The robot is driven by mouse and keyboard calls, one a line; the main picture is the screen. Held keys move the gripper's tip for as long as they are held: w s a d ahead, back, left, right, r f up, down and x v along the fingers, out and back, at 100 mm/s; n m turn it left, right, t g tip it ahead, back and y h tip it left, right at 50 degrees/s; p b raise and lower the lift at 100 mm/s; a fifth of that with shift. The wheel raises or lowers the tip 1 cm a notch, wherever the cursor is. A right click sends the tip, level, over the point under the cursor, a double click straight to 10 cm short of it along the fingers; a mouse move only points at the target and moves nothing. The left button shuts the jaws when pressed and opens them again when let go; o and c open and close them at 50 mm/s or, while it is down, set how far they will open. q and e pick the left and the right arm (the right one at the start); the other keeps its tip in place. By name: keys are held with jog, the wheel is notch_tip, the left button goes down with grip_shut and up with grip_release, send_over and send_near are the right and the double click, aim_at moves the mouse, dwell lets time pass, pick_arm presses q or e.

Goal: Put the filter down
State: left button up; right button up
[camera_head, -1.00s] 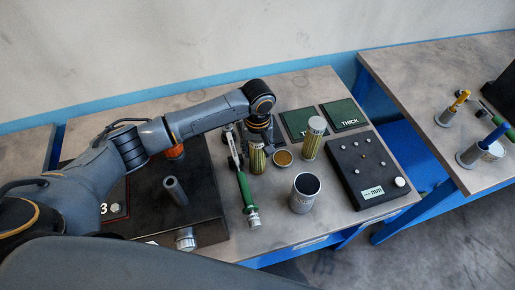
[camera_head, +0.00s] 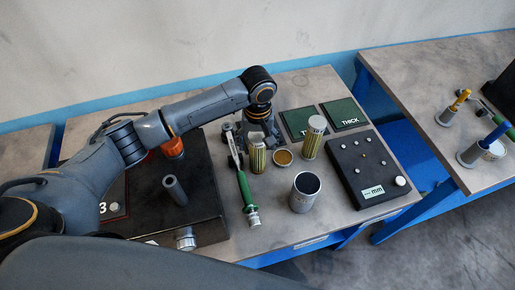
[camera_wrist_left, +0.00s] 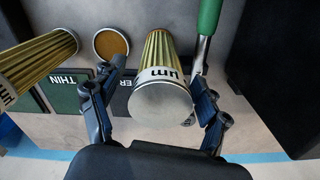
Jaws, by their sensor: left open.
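A yellow pleated filter (camera_head: 257,159) with a pale cap stands upright on the table, just right of the green-handled tool. My left gripper (camera_head: 258,133) is open just behind and above this filter. In the left wrist view the filter (camera_wrist_left: 160,57) shows cap-first between the spread fingers of the left gripper (camera_wrist_left: 155,95), with a gap on the left side. A second similar filter (camera_head: 312,142) stands upright to the right, and shows at the left in the wrist view (camera_wrist_left: 35,65). My right gripper is not in view.
A round dish with orange contents (camera_head: 283,158) lies between the filters. A metal cup (camera_head: 304,192), a green-handled tool (camera_head: 245,192), green mats (camera_head: 344,114) and a black gauge block (camera_head: 370,172) stand close by. A black platform (camera_head: 205,205) lies to the left.

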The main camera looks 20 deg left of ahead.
pick_arm(q)
notch_tip(320, 180, up, 9)
jog(key=shift+f+b, duration=0.1)
jog(key=shift+b, duration=0.35)
jog(key=shift+f, duration=0.1)
